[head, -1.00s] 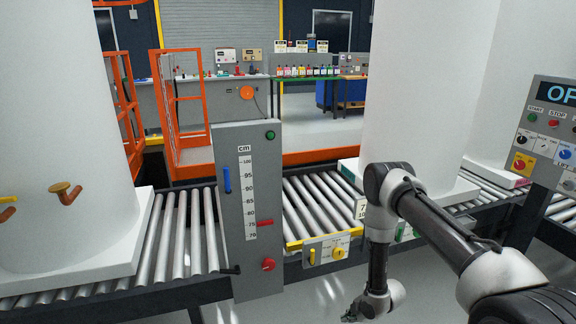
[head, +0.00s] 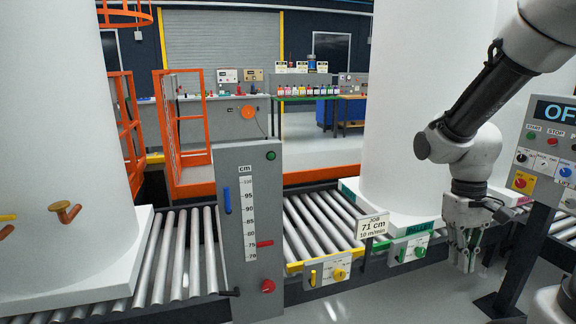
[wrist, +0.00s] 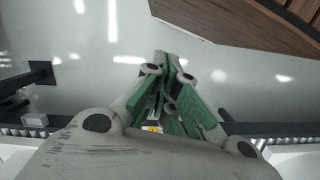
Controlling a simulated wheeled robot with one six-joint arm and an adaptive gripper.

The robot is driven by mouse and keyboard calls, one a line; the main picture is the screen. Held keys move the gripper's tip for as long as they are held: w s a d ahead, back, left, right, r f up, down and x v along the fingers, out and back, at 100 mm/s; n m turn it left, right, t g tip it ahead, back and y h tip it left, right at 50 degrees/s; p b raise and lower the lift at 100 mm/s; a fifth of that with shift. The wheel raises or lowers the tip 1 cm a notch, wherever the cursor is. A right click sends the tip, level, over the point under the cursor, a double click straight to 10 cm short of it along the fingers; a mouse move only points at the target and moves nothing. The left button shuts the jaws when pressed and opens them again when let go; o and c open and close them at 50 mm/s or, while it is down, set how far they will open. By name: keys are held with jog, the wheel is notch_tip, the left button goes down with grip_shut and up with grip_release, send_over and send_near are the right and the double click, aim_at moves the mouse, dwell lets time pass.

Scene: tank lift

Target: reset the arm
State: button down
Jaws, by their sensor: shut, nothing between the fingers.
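My gripper (head: 465,262) hangs fingers-down at the right of the head view, in front of the conveyor's edge and left of the control panel's post. In the wrist view my gripper (wrist: 170,65) shows its green-padded fingers closed together with nothing between them. Grey floor lies past the fingertips. My arm comes down from the upper right, bent at the elbow.
A grey post with a cm scale (head: 247,215) stands before the roller conveyor (head: 312,222). White tanks stand at left (head: 70,120) and right (head: 410,110). A job sign (head: 372,227) and control panel (head: 548,150) are near my arm. Orange railing (head: 185,120) is behind.

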jog(key=s+r+t, duration=0.6)
jog(key=s+r, duration=0.1)
jog(key=r, duration=0.6)
jog(key=shift+r+m+t+y, duration=0.15)
jog(key=shift+m+t+y, duration=0.15)
jog(key=shift+m, duration=0.1)
jog(key=shift+s, duration=0.1)
dwell(1.0)
